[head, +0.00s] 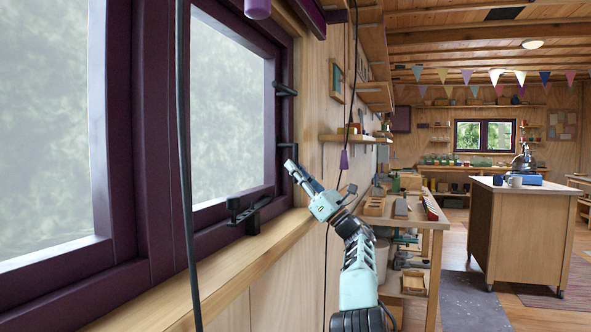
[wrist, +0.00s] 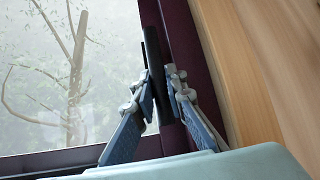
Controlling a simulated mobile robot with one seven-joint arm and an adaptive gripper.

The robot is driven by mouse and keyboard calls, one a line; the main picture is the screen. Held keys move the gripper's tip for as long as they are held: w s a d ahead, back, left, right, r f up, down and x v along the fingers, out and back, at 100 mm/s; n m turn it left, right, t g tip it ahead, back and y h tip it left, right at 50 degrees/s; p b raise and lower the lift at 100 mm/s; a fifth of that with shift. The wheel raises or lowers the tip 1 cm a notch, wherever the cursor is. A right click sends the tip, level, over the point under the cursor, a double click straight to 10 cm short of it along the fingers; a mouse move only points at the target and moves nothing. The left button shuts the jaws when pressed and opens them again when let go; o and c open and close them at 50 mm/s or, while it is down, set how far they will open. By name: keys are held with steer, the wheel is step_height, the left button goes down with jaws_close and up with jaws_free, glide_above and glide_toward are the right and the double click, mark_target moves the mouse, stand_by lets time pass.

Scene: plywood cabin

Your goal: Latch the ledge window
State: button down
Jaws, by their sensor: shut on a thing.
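The ledge window (head: 230,110) is on the left in the head view, with a dark purple frame and pale glass. Its right edge carries an upper black handle (head: 285,90) and a lower black handle (head: 287,147). A black stay (head: 248,213) sits at its bottom edge. My gripper (head: 291,166) is at the lower handle. In the wrist view, my gripper (wrist: 163,82) is shut on a long black handle (wrist: 152,55) beside the purple frame, its fingers on either side.
A wooden sill (head: 235,262) runs under the window. A black cable (head: 187,180) hangs in front of it. A small wall shelf (head: 352,138) and a cluttered workbench (head: 437,222) stand to the right of my arm. Open floor lies farther right.

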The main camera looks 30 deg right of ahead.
steer(key=shift+s+r, duration=0.1)
steer(key=c, duration=1.9)
jaws_free()
steer(key=shift+d, duration=0.1)
steer(key=shift+c, duration=0.2)
steer(key=v, duration=1.2)
